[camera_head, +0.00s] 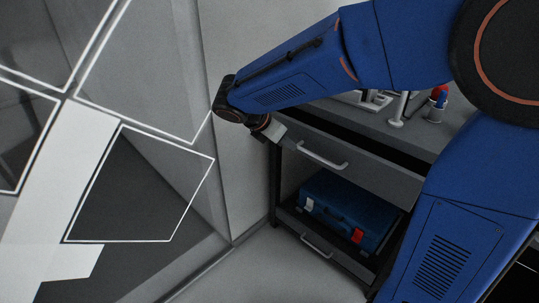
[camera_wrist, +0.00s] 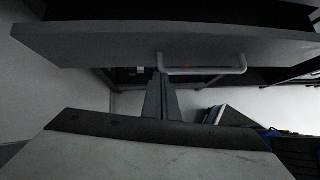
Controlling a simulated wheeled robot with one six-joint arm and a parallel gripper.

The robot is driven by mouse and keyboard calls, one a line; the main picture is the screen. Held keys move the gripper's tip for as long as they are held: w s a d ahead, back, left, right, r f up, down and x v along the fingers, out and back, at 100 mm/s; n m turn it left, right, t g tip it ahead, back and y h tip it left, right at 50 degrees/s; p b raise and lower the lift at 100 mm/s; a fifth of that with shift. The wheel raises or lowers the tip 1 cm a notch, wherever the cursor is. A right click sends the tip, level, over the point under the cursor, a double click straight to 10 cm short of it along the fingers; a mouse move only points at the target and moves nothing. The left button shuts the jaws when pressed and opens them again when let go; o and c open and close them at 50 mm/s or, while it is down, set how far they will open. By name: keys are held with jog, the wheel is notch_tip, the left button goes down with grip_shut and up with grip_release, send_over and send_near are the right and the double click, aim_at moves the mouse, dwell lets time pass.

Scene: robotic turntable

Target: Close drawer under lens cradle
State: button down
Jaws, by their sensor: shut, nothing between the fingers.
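The grey drawer (camera_head: 375,172) under the worktop stands pulled out; a dark gap shows behind its front in the head view. Its front (camera_wrist: 95,45) spans the top of the wrist view. Its pale bar handle (camera_head: 322,156) also shows in the wrist view (camera_wrist: 208,71). My gripper (camera_head: 281,138) is at the left end of the drawer front, left of the handle. In the wrist view my gripper's fingers (camera_wrist: 160,80) are shut and empty, with their tips by the handle's left end. I cannot tell whether they touch it. I cannot make out the lens cradle for certain.
A white fixture (camera_head: 368,98), a pale stand (camera_head: 397,112) and a red-and-blue item (camera_head: 437,100) stand on the worktop. A blue case (camera_head: 345,212) lies on the shelf below, above a lower drawer handle (camera_head: 316,246). A wall is close on the left.

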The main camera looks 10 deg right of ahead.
aim_at(300, 134)
jog(key=w+d, duration=0.2)
jog(key=d, duration=0.1)
jog(key=w+d, duration=0.3)
jog(key=d, duration=0.2)
jog(key=shift+w+d, duration=0.3)
jog(key=shift+w, duration=0.1)
jog(key=shift+a, duration=0.1)
jog(key=shift+s+a, duration=0.1)
jog(key=shift+a, duration=0.15)
jog(key=a, duration=0.1)
jog(key=s+a+r, duration=0.1)
jog(key=s+a, duration=0.1)
jog(key=a, duration=0.1)
jog(key=shift+r, duration=0.3)
jog(key=v, duration=0.8)
jog(key=s+d+f+m+y, duration=0.1)
jog(key=s+d+m+y, duration=0.1)
jog(key=s+d+m, duration=0.4)
jog(key=s+d+f+m+y, duration=0.15)
jog(key=s+m, duration=0.25)
jog(key=s, duration=0.5)
jog(key=s+f+m+t+y, duration=0.1)
jog(key=s+f+m+y, duration=0.3)
jog(key=s+m, duration=0.8)
notch_tip(300, 134, down, 3)
jog(key=s, duration=0.3)
jog(key=shift+d+m, duration=0.4)
